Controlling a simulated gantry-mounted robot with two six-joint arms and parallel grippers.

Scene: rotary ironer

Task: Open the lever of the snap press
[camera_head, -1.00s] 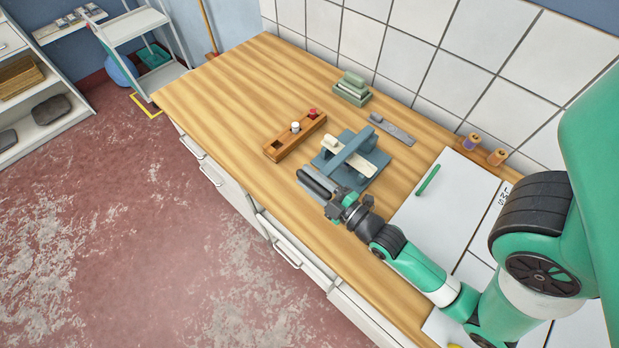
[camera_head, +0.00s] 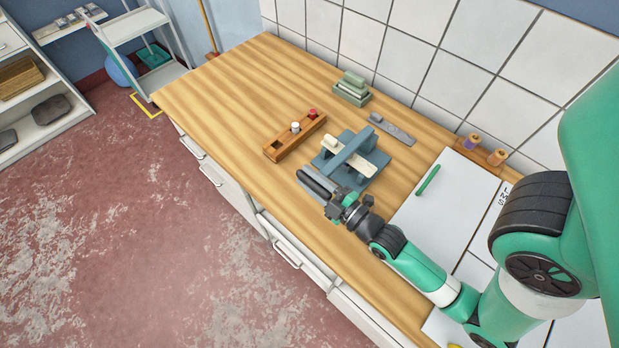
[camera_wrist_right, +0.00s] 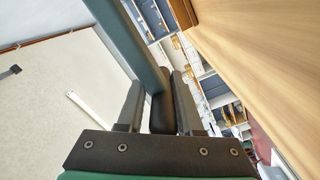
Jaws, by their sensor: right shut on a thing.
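The snap press (camera_head: 366,180) is a blue-grey device on the wooden worktop, with a raised bar (camera_head: 352,146) across it and a cream piece under the bar. A long lever with a dark grip (camera_wrist_right: 161,113) is at its near left side. My right gripper (camera_head: 336,207) is at the near end of the press. In the right wrist view my right gripper (camera_wrist_right: 158,105) has its two fingers on either side of the dark grip, shut on it. A blue-grey bar (camera_wrist_right: 128,38) runs from the grip toward the top. My left gripper is not in view.
A wooden block (camera_head: 283,144) with red and white pieces stands left of the press. A white board (camera_head: 447,207) with a green stick is at right. The left worktop is clear.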

